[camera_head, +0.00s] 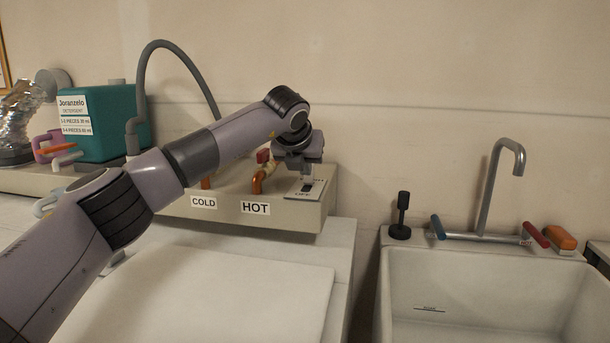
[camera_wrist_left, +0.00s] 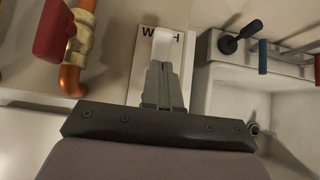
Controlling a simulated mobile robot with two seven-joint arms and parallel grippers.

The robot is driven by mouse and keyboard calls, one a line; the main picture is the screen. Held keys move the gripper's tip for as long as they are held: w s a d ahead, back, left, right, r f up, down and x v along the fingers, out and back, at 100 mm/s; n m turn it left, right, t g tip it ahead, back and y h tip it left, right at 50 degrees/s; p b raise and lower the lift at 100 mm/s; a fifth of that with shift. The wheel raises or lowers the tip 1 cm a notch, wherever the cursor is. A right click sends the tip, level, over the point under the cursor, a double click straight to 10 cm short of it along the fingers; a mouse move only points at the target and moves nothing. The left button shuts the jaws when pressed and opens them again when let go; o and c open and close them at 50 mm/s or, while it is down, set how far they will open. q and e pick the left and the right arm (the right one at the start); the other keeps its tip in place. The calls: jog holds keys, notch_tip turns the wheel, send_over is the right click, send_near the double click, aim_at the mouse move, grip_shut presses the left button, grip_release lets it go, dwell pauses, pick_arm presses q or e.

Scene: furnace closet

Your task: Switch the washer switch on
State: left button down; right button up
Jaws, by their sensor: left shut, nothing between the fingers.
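The washer switch plate (camera_head: 303,193) is a pale plate on top of the beige control box, with a dark slot and small lettering. A pale piece (camera_wrist_left: 163,42), seemingly the switch lever, stands in front of the lettering. My left gripper (camera_head: 307,172) is over the plate, pointing down. In the wrist view its fingers (camera_wrist_left: 162,78) are together and empty, right at the pale piece; whether they touch it I cannot tell. My right gripper is not in view.
Copper pipes (camera_wrist_left: 78,60) with a red valve handle (camera_wrist_left: 53,30) stand left of the switch. The control box (camera_head: 272,216) carries COLD and HOT labels. The white washer lid (camera_head: 200,295) lies in front. A sink (camera_head: 480,290) with a faucet stands right; a teal detergent box (camera_head: 110,140) stands left.

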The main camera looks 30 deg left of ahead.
pick_arm(q)
notch_tip(320, 180, up, 7)
jog(key=p, duration=0.5)
jog(key=shift+r, duration=0.15)
dwell(0.4)
